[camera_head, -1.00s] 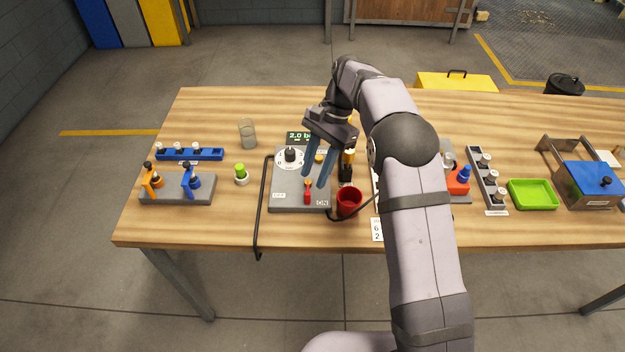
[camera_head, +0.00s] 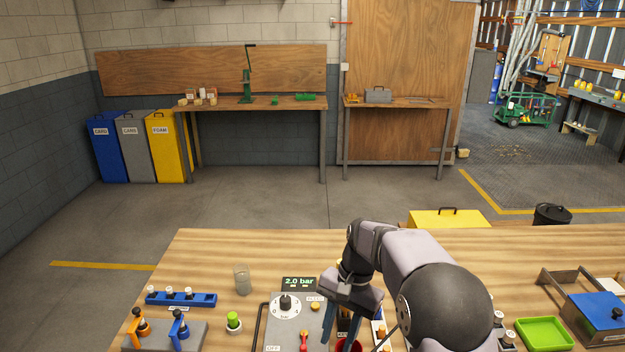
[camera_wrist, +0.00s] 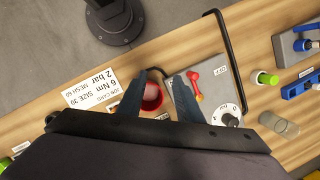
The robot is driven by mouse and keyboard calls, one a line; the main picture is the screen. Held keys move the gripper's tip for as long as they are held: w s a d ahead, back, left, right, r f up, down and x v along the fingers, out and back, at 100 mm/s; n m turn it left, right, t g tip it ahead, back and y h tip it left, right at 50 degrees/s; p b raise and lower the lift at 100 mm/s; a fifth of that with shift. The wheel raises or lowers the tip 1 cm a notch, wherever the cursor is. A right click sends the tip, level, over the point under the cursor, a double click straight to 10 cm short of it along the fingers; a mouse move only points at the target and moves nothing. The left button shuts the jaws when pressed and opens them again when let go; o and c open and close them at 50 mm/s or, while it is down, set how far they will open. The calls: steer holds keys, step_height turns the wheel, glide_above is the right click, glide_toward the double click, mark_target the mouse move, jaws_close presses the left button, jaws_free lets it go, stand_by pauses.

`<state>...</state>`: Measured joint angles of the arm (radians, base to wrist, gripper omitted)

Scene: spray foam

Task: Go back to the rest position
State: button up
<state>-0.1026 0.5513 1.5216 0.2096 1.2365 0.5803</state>
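My gripper (camera_head: 350,318) hangs over the bench near the right edge of the grey control panel (camera_head: 283,325). In the wrist view its two blue fingers (camera_wrist: 158,82) stand apart, with nothing held between them. A red cup (camera_wrist: 152,97) shows below, between the fingers in the picture. The panel also appears in the wrist view (camera_wrist: 208,95), with a red lever (camera_wrist: 194,80) and a white dial (camera_wrist: 229,114). In the head view the display (camera_head: 299,283) reads 2.0 bar. My arm and the frame edge hide much of the bench's right and front.
A blue rack (camera_head: 182,299), a clear glass (camera_head: 242,279) and a green-topped piece (camera_head: 233,321) stand left of the panel. A green tray (camera_head: 545,334) and a blue-lidded box (camera_head: 598,312) are at right. A job card (camera_wrist: 92,90) lies by the cup. The bench's back strip is clear.

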steer(key=s+d+f+n+t+h, duration=0.1)
steer(key=s+d+n, duration=0.2)
steer(key=s, duration=0.7)
steer(key=s+d+f+n+t+h, duration=0.1)
steer(key=s+d+f+n, duration=0.1)
steer(key=s+d, duration=0.4)
steer(key=s+n, duration=0.1)
steer(key=s, duration=0.3)
steer(key=shift+d+f, duration=0.2)
